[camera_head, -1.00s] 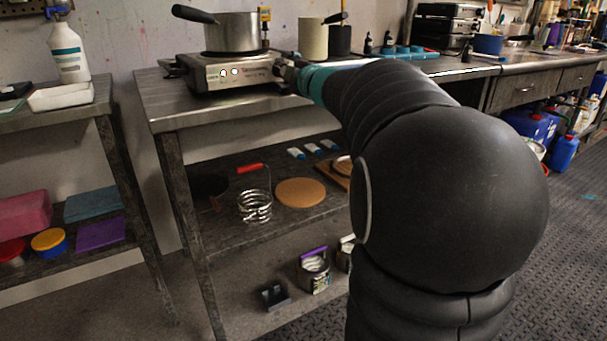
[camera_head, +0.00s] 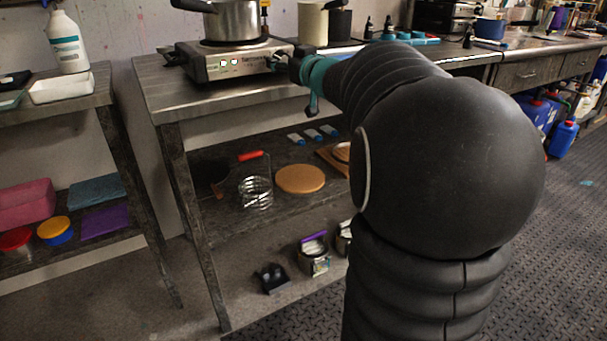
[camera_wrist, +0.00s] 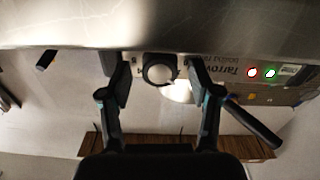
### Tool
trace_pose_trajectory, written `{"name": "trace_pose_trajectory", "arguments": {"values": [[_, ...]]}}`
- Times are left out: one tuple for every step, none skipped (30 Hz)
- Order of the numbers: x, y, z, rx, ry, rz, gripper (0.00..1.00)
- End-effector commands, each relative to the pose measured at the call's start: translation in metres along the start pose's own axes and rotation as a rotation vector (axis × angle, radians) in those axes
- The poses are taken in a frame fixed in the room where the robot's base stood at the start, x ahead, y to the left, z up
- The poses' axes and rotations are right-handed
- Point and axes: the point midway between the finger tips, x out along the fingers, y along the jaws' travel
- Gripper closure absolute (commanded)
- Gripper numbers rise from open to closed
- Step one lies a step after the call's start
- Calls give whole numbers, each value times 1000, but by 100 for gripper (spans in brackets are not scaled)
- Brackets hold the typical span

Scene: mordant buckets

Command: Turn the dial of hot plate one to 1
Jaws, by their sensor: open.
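The hot plate (camera_head: 200,70) is a steel box with a dark ring on top, standing on the steel bench. Its front panel (camera_wrist: 232,72) appears upside down in the wrist view, with printed lettering and a red and a green light. The round dial (camera_wrist: 159,70) shows there between my two fingers. My gripper (camera_wrist: 160,80) is open, one finger on each side of the dial, with visible gaps. In the head view my gripper (camera_head: 288,66) is at the right end of the panel. The dial's exact setting is too small to read.
A steel pot (camera_head: 233,22) sits on the hot plate, its dark handle pointing left. A cream container (camera_head: 313,22) stands behind my gripper. A wire basket (camera_head: 256,190) and a cork mat (camera_head: 300,179) lie on the shelf below. The bench front left of my gripper is clear.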

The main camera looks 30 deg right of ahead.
Motion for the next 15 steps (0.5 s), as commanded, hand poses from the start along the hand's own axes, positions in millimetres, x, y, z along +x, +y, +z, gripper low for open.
{"name": "trace_pose_trajectory", "arguments": {"values": [[0, 0, 0, 43, 0, 0, 37], [-1, 0, 0, 67, 0, 0, 37], [-11, 1, -2, 59, 1, 2, 37], [-17, 1, -2, 58, 1, 2, 37], [-22, 1, -2, 57, 1, 2, 37], [-29, 1, -2, 57, 2, 2, 37], [-34, 1, -2, 57, 1, 3, 37], [-39, 1, -2, 56, 1, 3, 37], [-46, 1, -2, 56, 1, 3, 37], [-51, 1, -2, 56, 1, 3, 37], [-56, 1, -1, 55, 1, 3, 37], [-63, 1, -2, 55, 1, 3, 37], [-68, 1, -2, 55, 1, 3, 37], [-73, 1, -2, 56, 1, 3, 37], [-80, 1, -2, 55, 2, 3, 37]]}}
